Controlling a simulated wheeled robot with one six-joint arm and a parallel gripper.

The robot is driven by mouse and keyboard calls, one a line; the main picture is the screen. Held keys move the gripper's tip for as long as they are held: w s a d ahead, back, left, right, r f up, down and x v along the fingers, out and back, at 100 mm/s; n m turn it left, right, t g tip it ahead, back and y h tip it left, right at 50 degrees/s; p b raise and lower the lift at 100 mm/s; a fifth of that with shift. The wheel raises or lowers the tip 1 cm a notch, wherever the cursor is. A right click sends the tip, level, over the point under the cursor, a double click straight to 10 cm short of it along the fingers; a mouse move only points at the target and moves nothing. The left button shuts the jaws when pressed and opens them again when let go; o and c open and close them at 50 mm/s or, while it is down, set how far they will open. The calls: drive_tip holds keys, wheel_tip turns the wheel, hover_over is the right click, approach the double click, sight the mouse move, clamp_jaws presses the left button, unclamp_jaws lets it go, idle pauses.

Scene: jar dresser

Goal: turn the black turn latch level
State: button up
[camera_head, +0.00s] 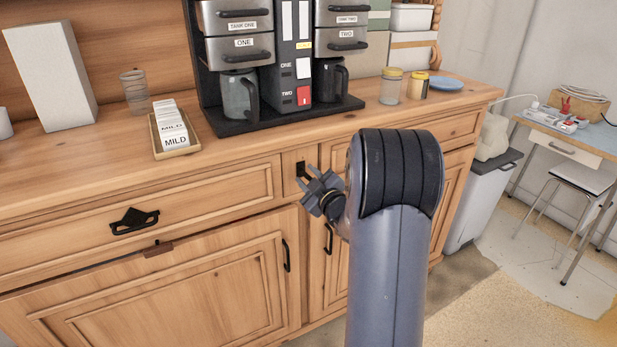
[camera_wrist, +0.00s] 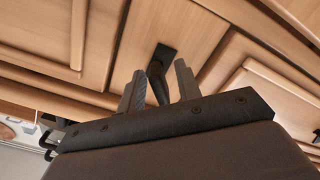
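The black turn latch (camera_head: 301,169) is on the narrow wooden panel between the two drawers of the dresser. In the head view its dark plate shows just above my gripper (camera_head: 318,184), and the rest of it is hidden. In the wrist view the latch's dark plate (camera_wrist: 165,53) shows on the wood. Its lever (camera_wrist: 155,82) reaches from the plate down between the two fingers of my gripper (camera_wrist: 159,84). The fingers are apart, with a gap visible beside the lever. I cannot tell whether either finger touches it.
A black drawer pull (camera_head: 134,220) and a small brown catch (camera_head: 158,249) are on the left. Black door handles (camera_head: 287,255) stand out below. The dresser top holds a coffee machine (camera_head: 293,60), a tray of cards (camera_head: 158,150) and jars (camera_head: 390,88).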

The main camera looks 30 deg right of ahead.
clamp_jaws()
idle(0.4)
drive_tip(key=shift+f+b, duration=0.1)
drive_tip(key=shift+b, duration=0.35)
drive_tip(key=n+b, duration=0.2)
drive_tip(key=b, duration=0.1)
drive_tip(key=shift+f, duration=0.15)
drive_tip(key=n+b, duration=0.1)
drive_tip(key=b, duration=0.2)
drive_tip(key=shift+f+n, duration=0.1)
drive_tip(key=shift+n, duration=0.2)
drive_tip(key=n+b, duration=0.4)
drive_tip(key=b, duration=0.1)
drive_tip(key=shift+r+n+b, duration=0.3)
drive_tip(key=shift+n+b, duration=0.8)
drive_tip(key=shift+b, duration=0.05)
